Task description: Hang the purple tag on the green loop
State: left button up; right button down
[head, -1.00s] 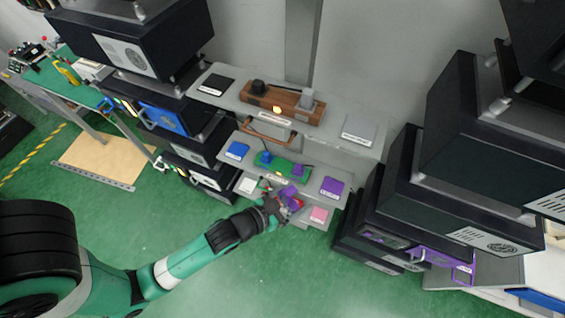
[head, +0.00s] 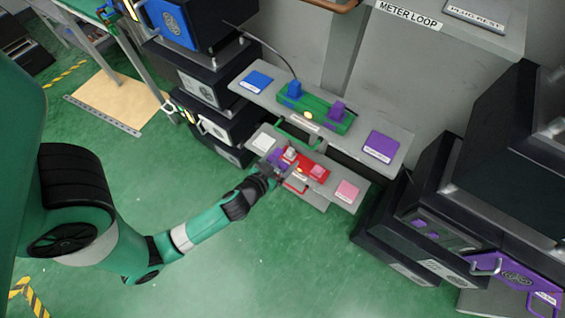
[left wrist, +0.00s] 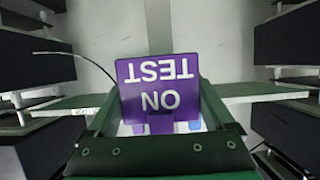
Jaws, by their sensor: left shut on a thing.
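The purple tag (left wrist: 158,85) is held in my left gripper (left wrist: 155,118), and its words "TEST ON" read upside down in the left wrist view. In the head view the tag (head: 276,158) shows at my left gripper (head: 271,168), over the left part of the lower shelf. The green loop (head: 284,132) is a thin handle under the front edge of the middle shelf, above and apart from the tag in the picture. My gripper hides part of the red fixture. My right gripper is not in view.
The middle shelf carries a green fixture (head: 316,110) with blue and purple levers, a blue card (head: 258,81) and a purple card (head: 381,146). The lower shelf has a red fixture (head: 313,171), a white card (head: 262,142) and a pink card (head: 347,190). Dark cabinets flank both sides.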

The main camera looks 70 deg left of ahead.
pick_arm(q)
jog(key=shift+w+a+r, duration=0.1)
jog(key=r+x, duration=0.1)
jog(key=x, duration=0.6)
jog(key=shift+w+a, duration=0.4)
jog(key=shift+w, duration=0.15)
